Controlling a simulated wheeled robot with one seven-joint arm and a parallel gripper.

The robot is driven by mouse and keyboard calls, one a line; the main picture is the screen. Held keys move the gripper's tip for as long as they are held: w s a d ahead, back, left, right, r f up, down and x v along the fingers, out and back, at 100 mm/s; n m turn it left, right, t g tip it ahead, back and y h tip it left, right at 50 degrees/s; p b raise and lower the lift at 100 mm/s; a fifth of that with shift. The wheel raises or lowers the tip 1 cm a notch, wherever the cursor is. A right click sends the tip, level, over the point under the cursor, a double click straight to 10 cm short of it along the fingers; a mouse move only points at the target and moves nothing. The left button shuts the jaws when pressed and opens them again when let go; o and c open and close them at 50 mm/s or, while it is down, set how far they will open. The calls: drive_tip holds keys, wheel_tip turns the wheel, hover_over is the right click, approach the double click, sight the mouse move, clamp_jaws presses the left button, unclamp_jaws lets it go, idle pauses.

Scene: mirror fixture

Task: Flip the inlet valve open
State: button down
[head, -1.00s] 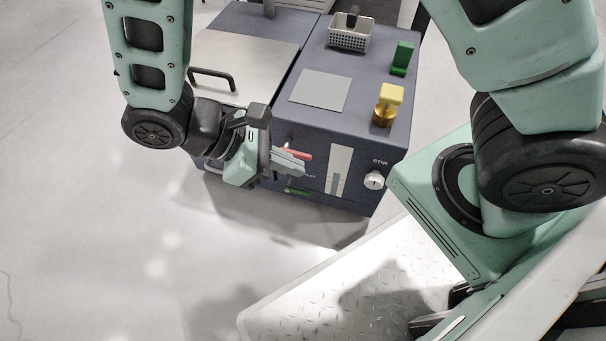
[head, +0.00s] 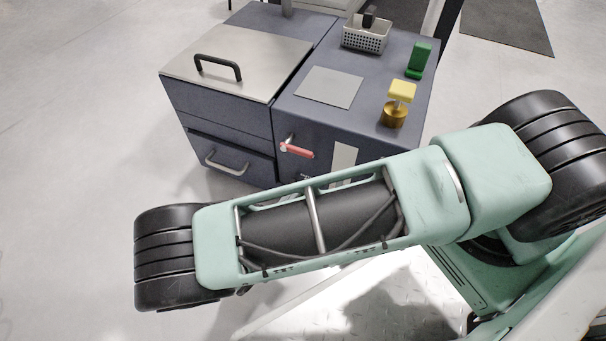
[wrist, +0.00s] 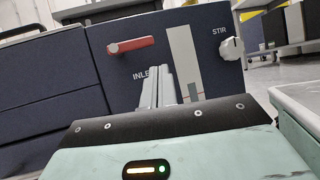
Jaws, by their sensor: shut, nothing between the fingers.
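The inlet valve has a red lever (head: 298,151) on the front face of the dark blue cabinet. The lever also shows in the wrist view (wrist: 134,44), lying about level, with its pivot at the left end and its free end to the right. The "INLET" label below it is partly hidden by my fingers. My gripper (wrist: 160,76) is shut and empty, below and to the right of the lever in the wrist picture, with no visible contact. In the head view my arm hides the gripper.
A pale vertical strip (wrist: 184,58) and a white STIR knob (wrist: 231,48) are right of the lever. A drawer handle (head: 227,166) sticks out at left. On top are a yellow-topped brass weight (head: 396,108), a green block (head: 419,60) and a grey basket (head: 366,37).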

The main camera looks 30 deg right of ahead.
sight(296, 150)
drive_tip(key=f+n+t, duration=0.1)
drive_tip(key=t, duration=0.1)
drive_tip(key=f+n+t, duration=0.1)
drive_tip(key=f+t, duration=0.1)
drive_tip(key=t, duration=0.1)
drive_tip(key=a+f+n+t+b, duration=0.1)
drive_tip(key=n+t, duration=0.1)
drive_tip(key=t, duration=0.1)
drive_tip(key=shift+s+f+y, duration=0.15)
drive_tip(key=shift+s+y, duration=0.15)
drive_tip(key=shift+y, duration=0.1)
drive_tip(key=shift+d, duration=0.1)
drive_tip(key=b+x, duration=0.2)
drive_tip(key=x, duration=0.8)
